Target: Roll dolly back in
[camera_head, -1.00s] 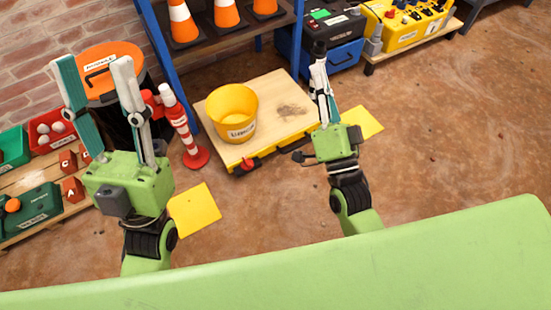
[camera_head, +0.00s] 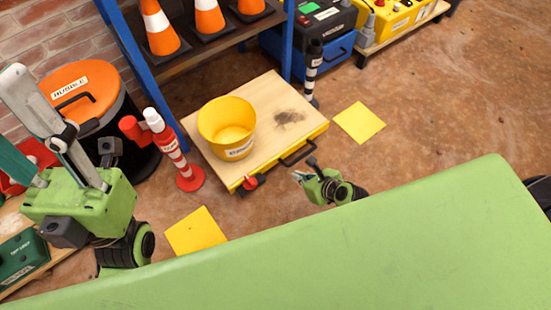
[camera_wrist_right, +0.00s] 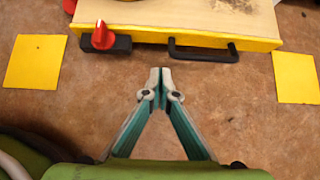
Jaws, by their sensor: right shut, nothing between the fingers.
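The dolly (camera_head: 262,147) is a low wooden platform with a yellow front edge, in front of the shelf between two striped posts. A yellow bucket (camera_head: 227,125) stands on its left part. Its front has a black handle (camera_head: 297,155) and a red knob (camera_head: 249,183); the handle (camera_wrist_right: 204,54) and knob (camera_wrist_right: 102,36) also show in the right wrist view. My right gripper (camera_head: 299,176) is shut and empty, just in front of the handle and apart from it; its closed tips (camera_wrist_right: 160,74) point towards the dolly. My left gripper (camera_head: 12,112) is open at the left, partly out of frame.
A red-white post (camera_head: 175,150) stands left of the dolly, a black-white post (camera_head: 313,70) right. Yellow floor patches lie at front left (camera_head: 195,231) and right (camera_head: 358,122). The shelf (camera_head: 195,52) holds cones. An orange-lidded bin (camera_head: 80,90) stands left. Floor at right is clear.

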